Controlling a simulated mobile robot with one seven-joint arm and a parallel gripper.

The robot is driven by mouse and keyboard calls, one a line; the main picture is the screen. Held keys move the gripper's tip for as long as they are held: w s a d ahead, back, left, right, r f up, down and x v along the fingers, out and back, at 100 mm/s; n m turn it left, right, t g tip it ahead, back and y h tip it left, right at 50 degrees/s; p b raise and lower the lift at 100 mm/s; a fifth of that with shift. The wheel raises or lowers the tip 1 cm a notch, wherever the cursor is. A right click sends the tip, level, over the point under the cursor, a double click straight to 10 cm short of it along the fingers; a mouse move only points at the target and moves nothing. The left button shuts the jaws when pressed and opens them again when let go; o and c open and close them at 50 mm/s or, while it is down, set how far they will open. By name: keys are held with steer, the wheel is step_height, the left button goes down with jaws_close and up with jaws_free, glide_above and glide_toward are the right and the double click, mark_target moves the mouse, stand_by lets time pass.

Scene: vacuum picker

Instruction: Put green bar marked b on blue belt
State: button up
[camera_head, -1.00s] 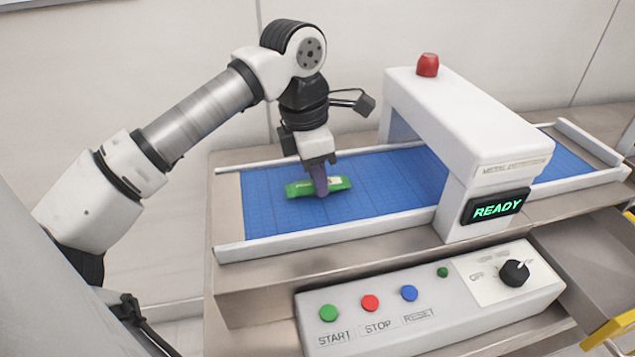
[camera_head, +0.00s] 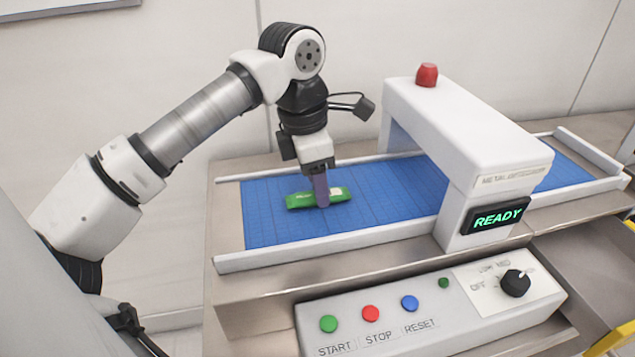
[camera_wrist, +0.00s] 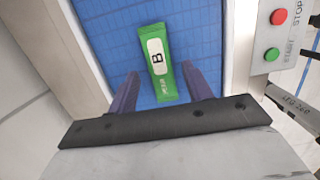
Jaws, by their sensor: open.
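The green bar (camera_head: 338,195) lies flat on the blue belt (camera_head: 390,200), left of the white arch. In the wrist view the green bar (camera_wrist: 158,62) shows a white label with a black letter B. My gripper (camera_head: 322,200) is pointed down over the bar, with a purple finger in front of part of it. In the wrist view my gripper (camera_wrist: 162,85) is open, its two purple fingers on either side of the bar's lower part with gaps. The blue belt (camera_wrist: 195,40) shows around the bar there.
A white metal detector arch (camera_head: 465,125) with a red lamp (camera_head: 427,75) and a READY display (camera_head: 497,215) spans the belt to the right. A control panel (camera_head: 430,310) with coloured buttons and a knob stands in front. The belt is clear around the bar.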

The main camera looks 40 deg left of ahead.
mark_target(306, 196)
step_height(306, 196, up, 11)
steer(key=s+a, duration=0.1)
steer(key=shift+b, duration=0.4)
steer(key=shift+s+f, duration=0.15)
steer(key=shift+s, duration=0.05)
